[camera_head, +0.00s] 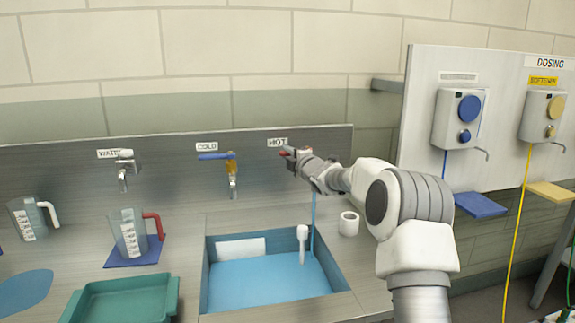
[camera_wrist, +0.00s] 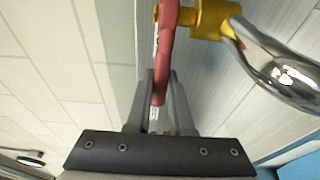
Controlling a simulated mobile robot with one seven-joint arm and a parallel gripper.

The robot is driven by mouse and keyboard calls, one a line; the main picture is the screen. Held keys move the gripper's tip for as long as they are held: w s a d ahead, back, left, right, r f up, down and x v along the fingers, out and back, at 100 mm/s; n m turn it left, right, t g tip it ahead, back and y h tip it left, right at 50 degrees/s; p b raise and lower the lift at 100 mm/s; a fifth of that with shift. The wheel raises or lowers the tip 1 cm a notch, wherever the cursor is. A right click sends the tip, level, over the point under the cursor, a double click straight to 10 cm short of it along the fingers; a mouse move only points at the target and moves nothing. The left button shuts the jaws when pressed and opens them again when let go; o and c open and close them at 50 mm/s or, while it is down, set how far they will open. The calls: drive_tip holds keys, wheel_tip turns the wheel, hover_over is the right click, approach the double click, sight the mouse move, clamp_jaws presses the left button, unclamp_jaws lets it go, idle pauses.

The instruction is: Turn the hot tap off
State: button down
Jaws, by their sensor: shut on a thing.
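The hot tap's red lever (camera_wrist: 163,55) lies between the two fingers of my gripper (camera_wrist: 160,85) in the wrist view. The fingers are shut on it. The lever joins a brass tap body (camera_wrist: 208,18) with a curved chrome spout (camera_wrist: 275,68). In the head view, my gripper (camera_head: 292,155) is at the wall under the HOT label (camera_head: 277,142), and a bit of the red lever (camera_head: 284,151) shows. My arm hides most of the tap there. A thin blue stream (camera_head: 313,215) runs down below my gripper into the sink (camera_head: 265,287).
The cold tap (camera_head: 231,167) with its blue lever is to the left, and the water tap (camera_head: 123,165) is farther left. A white cup (camera_head: 348,224) stands right of the sink. A jug with a red handle (camera_head: 130,236) and a green tray (camera_head: 125,302) are on the left.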

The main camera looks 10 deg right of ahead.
drive_tip(key=shift+w+f+m+t+h+b, duration=0.15)
drive_tip(key=shift+w+m+h+b, duration=0.4)
drive_tip(key=shift+b, duration=1.8)
drive_tip(key=shift+w+f+m+t+h+b, duration=0.15)
drive_tip(key=shift+m+h+b, duration=0.4)
drive_tip(key=shift+h+b, duration=1.2)
drive_tip(key=shift+r+m+y+b, duration=0.3)
drive_tip(key=shift+r+b, duration=0.05)
drive_tip(key=shift+b, duration=0.85)
drive_tip(key=c, duration=0.8)
unclamp_jaws()
drive_tip(key=shift+w, duration=0.1)
drive_tip(key=shift+a, duration=0.1)
